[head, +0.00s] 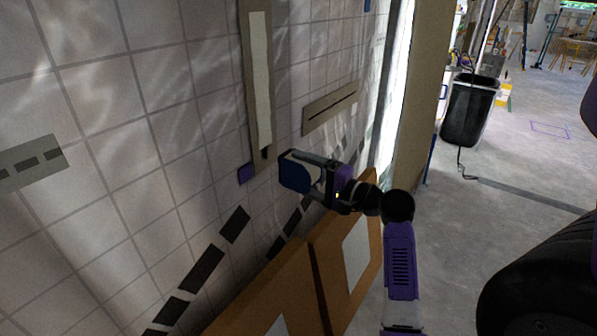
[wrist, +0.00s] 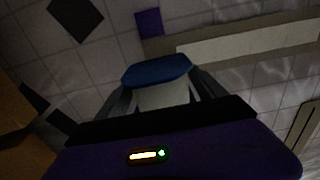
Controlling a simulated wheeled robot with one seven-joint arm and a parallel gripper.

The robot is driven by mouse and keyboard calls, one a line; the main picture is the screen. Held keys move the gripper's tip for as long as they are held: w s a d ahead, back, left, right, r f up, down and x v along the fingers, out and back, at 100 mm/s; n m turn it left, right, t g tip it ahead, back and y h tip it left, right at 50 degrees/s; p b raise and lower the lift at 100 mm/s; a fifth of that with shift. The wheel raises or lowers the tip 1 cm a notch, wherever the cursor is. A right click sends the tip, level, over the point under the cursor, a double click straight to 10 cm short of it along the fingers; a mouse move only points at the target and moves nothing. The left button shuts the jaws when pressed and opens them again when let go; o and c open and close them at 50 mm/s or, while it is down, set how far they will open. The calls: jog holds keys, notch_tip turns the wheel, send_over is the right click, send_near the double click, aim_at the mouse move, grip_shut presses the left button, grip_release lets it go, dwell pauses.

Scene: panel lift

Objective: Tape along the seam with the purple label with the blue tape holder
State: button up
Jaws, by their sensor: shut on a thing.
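The blue tape holder (head: 294,173) is clamped in my gripper (head: 313,175), close to the tiled wall. In the wrist view, the holder (wrist: 157,70) sits between the two fingers of my gripper (wrist: 160,88). The purple label (head: 246,173) is on the wall, left of the lower end of a tall upright seam panel (head: 250,90). It also shows in the wrist view (wrist: 150,22). A pale strip (head: 261,80) covers most of that panel's length, and a short dark piece shows below it. I cannot tell whether the holder touches the wall.
Another seam panel (head: 330,108) with a dark slit lies to the right, and a dashed one (head: 30,163) is far left. Brown cabinets (head: 300,280) stand below. A black bin (head: 469,110) stands on the open floor at the right.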

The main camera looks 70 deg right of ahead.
aim_at(283, 166)
jog(key=shift+p+v, duration=0.35)
jog(key=shift+v, duration=1.15)
jog(key=shift+w, duration=0.1)
jog(key=shift+x, duration=3.4)
jog(key=shift+x, duration=1)
jog(key=shift+a, duration=0.1)
notch_tip(283, 166, up, 4)
jog(key=p, duration=0.4)
jog(key=shift+r, duration=0.1)
